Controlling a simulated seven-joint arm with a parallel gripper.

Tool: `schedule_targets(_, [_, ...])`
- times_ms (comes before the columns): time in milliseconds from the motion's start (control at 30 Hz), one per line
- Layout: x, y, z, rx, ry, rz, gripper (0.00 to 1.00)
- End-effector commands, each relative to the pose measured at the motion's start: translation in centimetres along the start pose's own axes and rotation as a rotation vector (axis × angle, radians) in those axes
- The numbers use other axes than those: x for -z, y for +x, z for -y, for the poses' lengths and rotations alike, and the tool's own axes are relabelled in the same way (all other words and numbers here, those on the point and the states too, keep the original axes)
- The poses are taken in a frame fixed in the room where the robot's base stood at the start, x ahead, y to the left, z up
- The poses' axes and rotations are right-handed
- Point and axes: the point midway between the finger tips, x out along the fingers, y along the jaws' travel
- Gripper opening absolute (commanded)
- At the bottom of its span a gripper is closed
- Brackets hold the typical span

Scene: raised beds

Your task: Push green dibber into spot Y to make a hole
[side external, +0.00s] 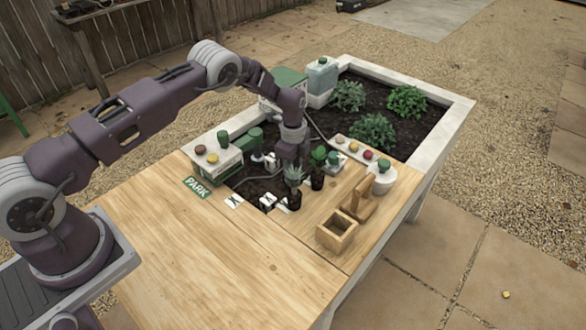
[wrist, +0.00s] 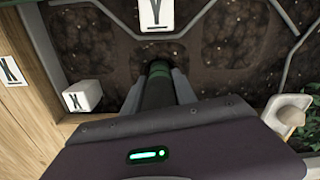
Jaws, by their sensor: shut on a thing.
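The green dibber (wrist: 158,88) is a dark green cylinder between the two grey fingers of my gripper (wrist: 157,80) in the wrist view. My gripper is shut on it. The dibber's far end is over a darker patch of soil just below the white Y marker (wrist: 156,15). I cannot tell whether its tip touches or enters the soil. In the side view my gripper (side external: 289,162) is low over the planting bed, and the dibber is hidden or too small to make out there.
White X markers show in the wrist view: a block (wrist: 82,97) and a plate (wrist: 10,71). Grey piping edges the soil. The front-left wood is clear.

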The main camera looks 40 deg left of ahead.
Motion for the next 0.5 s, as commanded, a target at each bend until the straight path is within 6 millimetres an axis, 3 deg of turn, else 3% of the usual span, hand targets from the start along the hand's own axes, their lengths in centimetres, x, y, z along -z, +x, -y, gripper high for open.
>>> schedule_targets(167, [0.0,-0.1,0.0,0.001,0.0,0.0,0.0])
schedule_targets(500, [0.1,-3.1,0.1,0.001,0.0,-0.002,0.0])
